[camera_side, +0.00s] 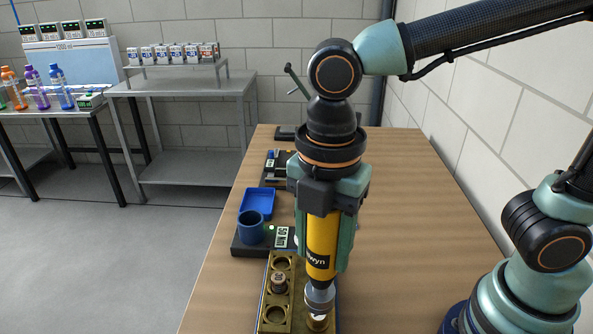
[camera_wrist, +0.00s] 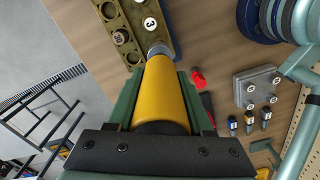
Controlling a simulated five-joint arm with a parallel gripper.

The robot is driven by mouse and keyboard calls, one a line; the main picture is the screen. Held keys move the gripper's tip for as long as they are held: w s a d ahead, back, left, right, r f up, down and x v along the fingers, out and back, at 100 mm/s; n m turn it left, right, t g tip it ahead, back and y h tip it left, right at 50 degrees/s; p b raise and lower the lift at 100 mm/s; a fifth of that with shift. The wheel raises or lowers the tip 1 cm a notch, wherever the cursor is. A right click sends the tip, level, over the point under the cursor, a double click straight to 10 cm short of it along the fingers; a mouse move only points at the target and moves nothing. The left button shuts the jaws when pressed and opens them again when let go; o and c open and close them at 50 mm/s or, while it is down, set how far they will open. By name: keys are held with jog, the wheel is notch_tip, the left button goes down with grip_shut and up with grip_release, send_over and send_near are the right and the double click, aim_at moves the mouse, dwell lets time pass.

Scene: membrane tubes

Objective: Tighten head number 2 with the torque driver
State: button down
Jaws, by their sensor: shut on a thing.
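My gripper (camera_side: 324,212) is shut on the yellow torque driver (camera_side: 321,248), which points down and stands nearly upright. The driver also fills the middle of the wrist view (camera_wrist: 162,97). Its grey socket end is over a brass-coloured head (camera_side: 318,323) in the right row of the brass holder (camera_side: 297,286); I cannot tell whether they touch. The holder shows at the top of the wrist view (camera_wrist: 172,38), with a white disc marked 3 (camera_wrist: 150,23) and a dark copper-rimmed head (camera_wrist: 120,38). The socket hides the spot below it, and no number 2 is readable there.
A blue cup (camera_side: 251,228) and blue tray (camera_side: 258,203) stand behind the holder. A grey block with numbered discs (camera_wrist: 258,87), a red-handled tool (camera_wrist: 198,79) and small labelled bits (camera_wrist: 249,122) lie right in the wrist view. The bench's right side (camera_side: 420,220) is clear.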

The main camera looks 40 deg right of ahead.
jog(key=shift+r, duration=0.75)
jog(key=shift+w, duration=0.1)
